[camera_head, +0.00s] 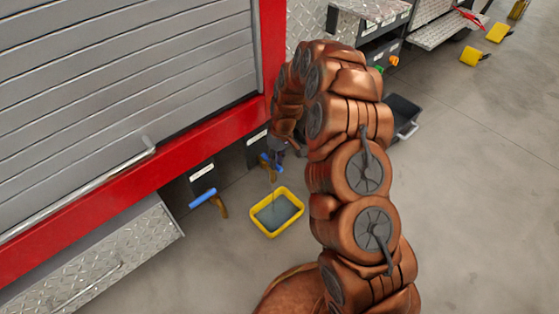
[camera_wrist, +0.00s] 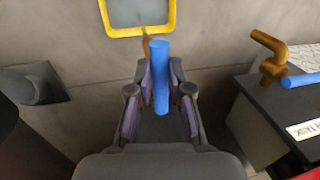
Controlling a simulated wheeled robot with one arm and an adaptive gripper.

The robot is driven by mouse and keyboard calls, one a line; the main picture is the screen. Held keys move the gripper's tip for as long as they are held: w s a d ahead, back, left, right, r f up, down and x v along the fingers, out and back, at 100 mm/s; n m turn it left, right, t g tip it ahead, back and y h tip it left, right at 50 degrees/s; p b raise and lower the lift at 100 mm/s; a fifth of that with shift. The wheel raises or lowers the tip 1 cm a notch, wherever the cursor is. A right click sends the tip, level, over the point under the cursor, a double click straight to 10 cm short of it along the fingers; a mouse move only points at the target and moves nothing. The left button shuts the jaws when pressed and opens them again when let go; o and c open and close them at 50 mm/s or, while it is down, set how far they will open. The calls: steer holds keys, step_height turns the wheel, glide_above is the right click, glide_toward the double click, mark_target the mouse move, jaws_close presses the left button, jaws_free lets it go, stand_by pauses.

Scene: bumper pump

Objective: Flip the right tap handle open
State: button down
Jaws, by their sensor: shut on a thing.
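The right tap handle is a blue bar (camera_head: 265,160), partly hidden by my gripper (camera_head: 279,152) in the head view. In the wrist view, the blue bar (camera_wrist: 160,75) lies between the two fingers of my gripper (camera_wrist: 161,80), which is shut on it. A bit of its brass tap (camera_wrist: 147,45) shows behind the bar. The left tap (camera_head: 222,207) has a blue handle (camera_head: 203,198) pointing out to the left. It also shows at the right of the wrist view, with a brass spout (camera_wrist: 268,55) and blue handle (camera_wrist: 300,80).
A yellow-rimmed tray (camera_head: 254,222) with greyish water stands on the floor below the taps; a faint thin streak shows above it. A red-framed roller shutter (camera_head: 110,80) and a tread-plate flap (camera_head: 100,265) are at left. A dark bin (camera_head: 403,112) stands behind my arm.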

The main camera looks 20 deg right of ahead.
steer(key=c, duration=1.1)
jaws_free()
steer(key=shift+w+d+r, duration=0.2)
steer(key=shift+d+r, duration=0.15)
steer(key=shift+r, duration=1.6)
steer(key=shift+w+d+r, duration=0.15)
steer(key=shift+d+r, duration=0.2)
steer(key=shift+r, duration=1.65)
steer(key=shift+w+d+r, duration=0.2)
steer(key=shift+d+r, duration=0.15)
steer(key=shift+r, duration=1.6)
